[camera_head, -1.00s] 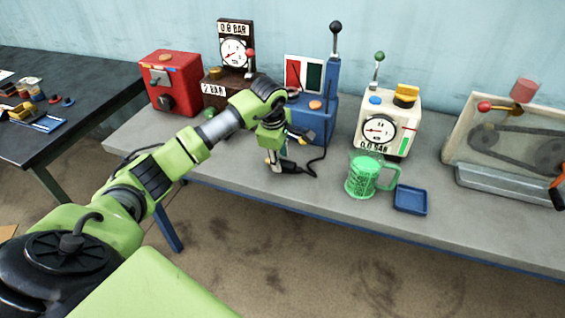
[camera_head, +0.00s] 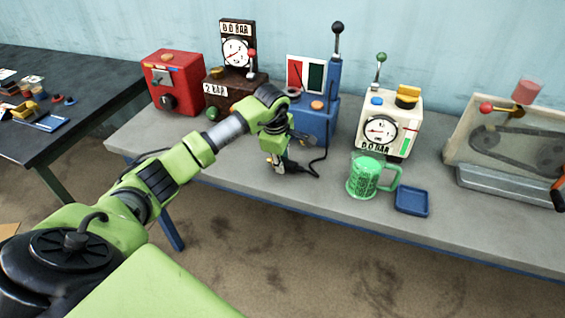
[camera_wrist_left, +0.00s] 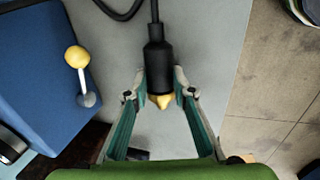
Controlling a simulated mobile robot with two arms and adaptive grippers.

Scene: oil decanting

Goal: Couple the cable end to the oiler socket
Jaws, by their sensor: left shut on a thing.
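The cable end is a black plug with a yellow tip (camera_wrist_left: 160,68) in the left wrist view. My left gripper (camera_wrist_left: 161,94) is shut on it, one finger on each side. In the head view my left gripper (camera_head: 281,167) points down over the front part of the bench, before the blue machine. The black cable (camera_head: 313,172) loops from it to the right and up toward the blue machine (camera_head: 313,121). The wrist view also shows the blue machine (camera_wrist_left: 35,65), with a yellow-knobbed lever. I cannot make out the oiler socket. My right gripper is out of view.
On the grey bench (camera_head: 460,212) stand a red box (camera_head: 172,82), a brown gauge box (camera_head: 235,90), a cream gauge machine (camera_head: 390,125) and a belt machine (camera_head: 505,140). A green mug (camera_head: 363,178) and a blue tray (camera_head: 411,200) stand right of my left gripper.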

